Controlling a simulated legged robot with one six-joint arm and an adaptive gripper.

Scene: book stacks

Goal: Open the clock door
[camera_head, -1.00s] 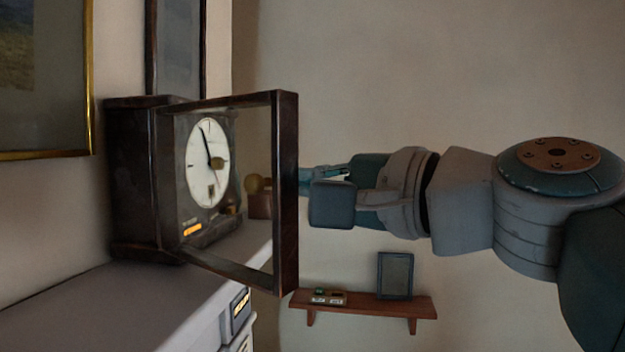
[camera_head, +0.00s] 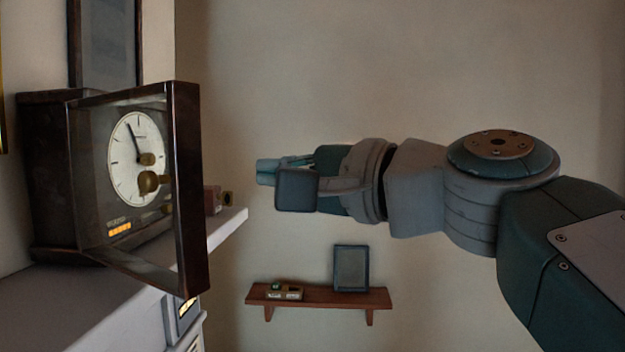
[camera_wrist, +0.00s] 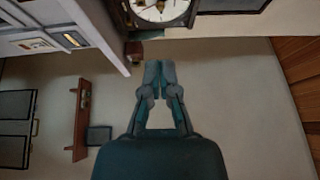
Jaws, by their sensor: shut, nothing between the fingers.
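The clock (camera_head: 45,180) is a dark wooden case with a white dial (camera_head: 136,158), standing on a pale cabinet top at the left in the head view. Its framed glass door (camera_head: 188,190) stands swung out from the case, hinged on the left side, with a brass knob (camera_head: 150,182) showing through or near the glass. My gripper (camera_head: 266,172) is to the right of the door, apart from it, pointing left. In the wrist view my gripper (camera_wrist: 158,68) has its fingertips together and empty, with the clock's dial (camera_wrist: 158,8) above it at the top edge.
The pale cabinet (camera_head: 60,310) with drawers is below the clock. A small brown box (camera_head: 212,200) sits at its far end. A wall shelf (camera_head: 318,297) holds a dark frame (camera_head: 351,268) and small items. Open space lies between door and gripper.

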